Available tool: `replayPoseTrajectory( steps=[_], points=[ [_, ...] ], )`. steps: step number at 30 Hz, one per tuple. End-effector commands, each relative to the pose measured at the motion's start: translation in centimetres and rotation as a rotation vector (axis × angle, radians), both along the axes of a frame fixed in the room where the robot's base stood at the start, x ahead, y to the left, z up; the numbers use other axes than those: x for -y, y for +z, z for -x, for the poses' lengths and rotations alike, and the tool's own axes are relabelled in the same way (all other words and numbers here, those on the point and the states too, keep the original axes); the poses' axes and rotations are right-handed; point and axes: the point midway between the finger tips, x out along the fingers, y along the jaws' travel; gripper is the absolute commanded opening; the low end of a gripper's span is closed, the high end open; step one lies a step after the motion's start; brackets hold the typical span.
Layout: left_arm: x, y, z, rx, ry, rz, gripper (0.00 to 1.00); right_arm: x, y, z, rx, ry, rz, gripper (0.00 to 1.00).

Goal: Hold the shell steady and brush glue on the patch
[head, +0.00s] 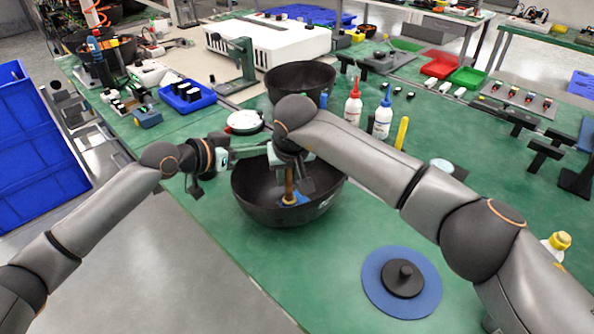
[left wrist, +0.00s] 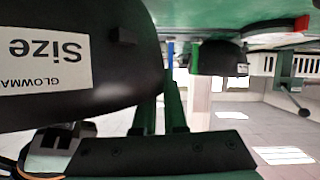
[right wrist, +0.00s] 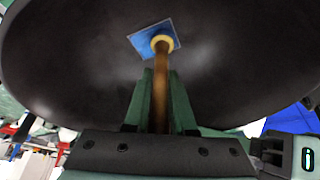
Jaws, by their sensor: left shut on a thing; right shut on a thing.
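The black bowl-shaped shell (head: 262,207) stands on the green table, open side up. A small blue patch (right wrist: 140,42) lies on its inner wall; it also shows in the head view (head: 299,198). My left gripper (head: 238,156) is shut at the shell's left rim; the left wrist view shows the shell's labelled outside (left wrist: 110,85) beside its green fingers (left wrist: 172,95). My right gripper (right wrist: 161,92) is shut on the brush's brown handle (right wrist: 160,75), above the shell's inside. The brush's yellow end is over the patch; the bristles are hidden, so contact is unclear.
A second black shell (head: 300,78) stands behind. Red-capped (head: 353,105) and blue-capped (head: 383,115) white bottles and a yellow stick (head: 402,132) are beyond my right arm. A blue disc with a black knob (head: 420,300) lies at front right. Table before the shell is clear.

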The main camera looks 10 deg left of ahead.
Motion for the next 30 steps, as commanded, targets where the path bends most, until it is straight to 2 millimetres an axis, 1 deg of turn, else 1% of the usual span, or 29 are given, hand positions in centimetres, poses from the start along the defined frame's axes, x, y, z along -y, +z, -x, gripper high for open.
replayPoseTrajectory(
  steps=[3,9,10,12,30],
  points=[
    [0.1,-0.3,0.1,-0.005,-0.002,-0.002,0.0,-0.8,-0.1,1.0,-0.002,0.003,0.0,0.0],
    [0.1,-0.3,0.1,-0.005,-0.002,-0.002,0.0,-1.8,-0.1,2.4,-0.001,0.003,-0.001,0.0],
    [0.1,-0.3,0.1,-0.005,-0.002,-0.002,0.0,-2.1,-0.2,2.3,-0.005,0.0,-0.003,0.0],
    [0.1,-0.3,0.1,-0.005,-0.002,-0.002,0.0,-1.5,0.0,1.5,-0.001,-0.003,0.0,0.0],
    [0.1,-0.2,0.1,-0.004,-0.002,-0.002,0.0,1.8,0.1,-2.8,0.0,-0.003,0.001,0.0]
  ],
)
